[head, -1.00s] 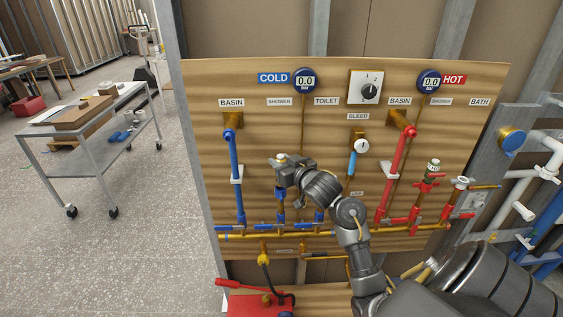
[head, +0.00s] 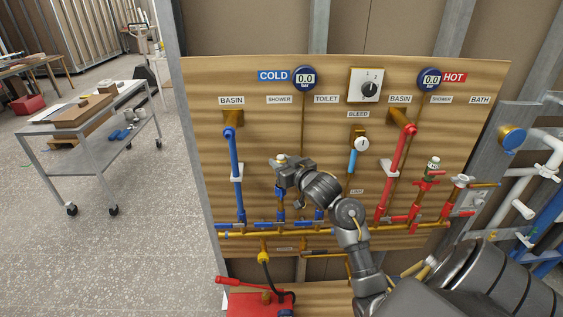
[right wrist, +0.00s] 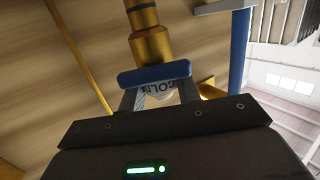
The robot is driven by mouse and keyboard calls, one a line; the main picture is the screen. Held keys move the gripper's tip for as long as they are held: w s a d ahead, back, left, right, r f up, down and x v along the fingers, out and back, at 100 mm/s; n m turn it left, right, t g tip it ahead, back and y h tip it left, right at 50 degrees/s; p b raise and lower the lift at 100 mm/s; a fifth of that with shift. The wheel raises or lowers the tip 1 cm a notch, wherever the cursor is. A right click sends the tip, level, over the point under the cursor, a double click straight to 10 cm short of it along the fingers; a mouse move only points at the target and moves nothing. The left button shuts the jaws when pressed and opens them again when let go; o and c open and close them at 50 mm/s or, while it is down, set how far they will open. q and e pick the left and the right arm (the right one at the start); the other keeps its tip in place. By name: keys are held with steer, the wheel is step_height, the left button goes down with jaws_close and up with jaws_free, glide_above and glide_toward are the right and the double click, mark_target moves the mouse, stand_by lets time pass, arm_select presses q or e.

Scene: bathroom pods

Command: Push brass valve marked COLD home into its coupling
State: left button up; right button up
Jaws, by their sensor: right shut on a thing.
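In the right wrist view the brass valve (right wrist: 152,45) has a blue bar handle (right wrist: 155,75) and a white tag that reads COLD, upside down. My right gripper (right wrist: 160,97) is shut on its tagged end, just behind the blue bar. Beyond the brass body there is a dark ring near the top edge. In the head view my right gripper (head: 281,170) is at the COLD side of the board, above a blue fitting (head: 281,215) on the lower pipe. A small pale cap shows just above the fingers. I cannot tell how deep the valve sits. My left gripper is out of view.
The wooden board (head: 265,135) carries a blue pipe (head: 235,175) left of the gripper and a red pipe (head: 393,172) to its right. A brass pipe (head: 345,231) runs along the bottom. A red hand pump (head: 262,301) stands below. A trolley (head: 95,130) is at left.

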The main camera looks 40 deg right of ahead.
steer(key=shift+f+b, duration=0.6)
steer(key=shift+f, duration=0.55)
steer(key=o, duration=1)
steer(key=shift+o, duration=0.2)
steer(key=s+a+r, duration=0.1)
steer(key=s, duration=0.9)
steer(key=shift+s+a+r+b, duration=0.2)
steer(key=shift+s+b, duration=0.15)
steer(key=shift+b, duration=0.1)
